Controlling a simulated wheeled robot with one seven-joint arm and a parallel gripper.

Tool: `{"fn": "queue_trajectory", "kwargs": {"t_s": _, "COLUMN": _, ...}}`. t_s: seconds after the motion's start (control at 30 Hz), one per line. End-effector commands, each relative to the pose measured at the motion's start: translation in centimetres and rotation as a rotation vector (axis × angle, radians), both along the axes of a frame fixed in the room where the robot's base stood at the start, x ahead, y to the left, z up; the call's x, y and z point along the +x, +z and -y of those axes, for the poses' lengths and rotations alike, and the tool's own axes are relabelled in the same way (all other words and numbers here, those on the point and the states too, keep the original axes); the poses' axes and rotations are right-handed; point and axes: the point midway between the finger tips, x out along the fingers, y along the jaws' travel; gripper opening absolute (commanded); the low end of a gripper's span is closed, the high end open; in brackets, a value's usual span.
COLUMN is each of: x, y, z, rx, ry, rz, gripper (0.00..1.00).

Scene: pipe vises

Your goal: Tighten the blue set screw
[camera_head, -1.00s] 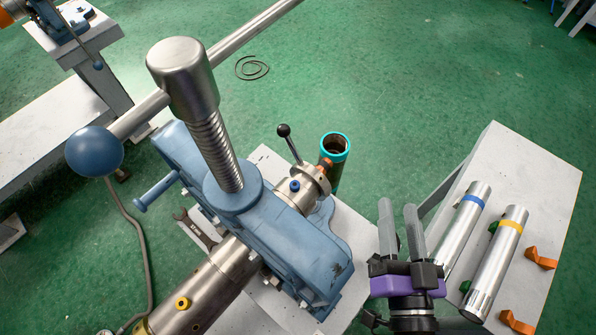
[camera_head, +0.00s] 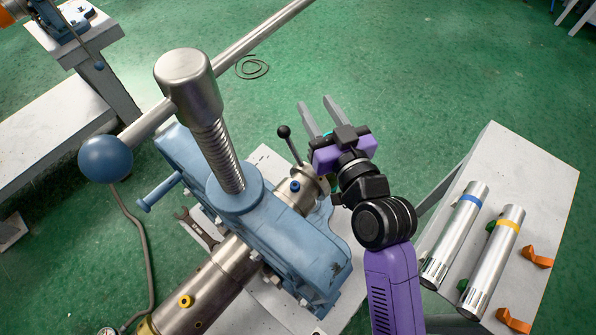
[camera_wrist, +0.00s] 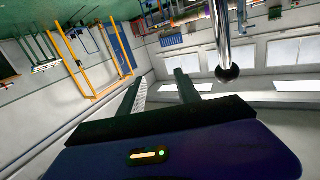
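The blue set screw (camera_head: 295,186) sits on the metal collar of the pipe (camera_head: 298,197), at the right side of the blue vise (camera_head: 275,240). The set screw cannot be made out in the wrist view.
A yellow set screw (camera_head: 185,301) is on the nearer pipe. The vise's long handle (camera_head: 255,38) with a blue ball (camera_head: 105,158) spans the upper left. A white table (camera_head: 545,180) at right holds a blue-banded tube (camera_head: 452,240) and a yellow-banded tube (camera_head: 495,255). A wrench (camera_head: 200,229) lies by the vise.

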Motion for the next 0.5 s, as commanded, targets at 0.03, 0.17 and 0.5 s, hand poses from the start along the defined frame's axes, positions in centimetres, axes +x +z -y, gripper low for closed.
{"fn": "queue_trajectory", "kwargs": {"t_s": 0.03, "x": 1.6, "y": 1.2, "z": -1.0, "rx": -0.037, "ry": 0.043, "rz": 0.011, "gripper": 0.4}}
{"fn": "queue_trajectory", "kwargs": {"t_s": 0.17, "x": 4.2, "y": 1.9, "z": -3.8, "rx": -0.16, "ry": 0.176, "rz": 0.001, "gripper": 0.4}}
{"fn": "queue_trajectory", "kwargs": {"t_s": 0.5, "x": 6.3, "y": 0.7, "z": -8.0, "rx": -0.569, "ry": 0.56, "rz": -0.045, "gripper": 0.4}}
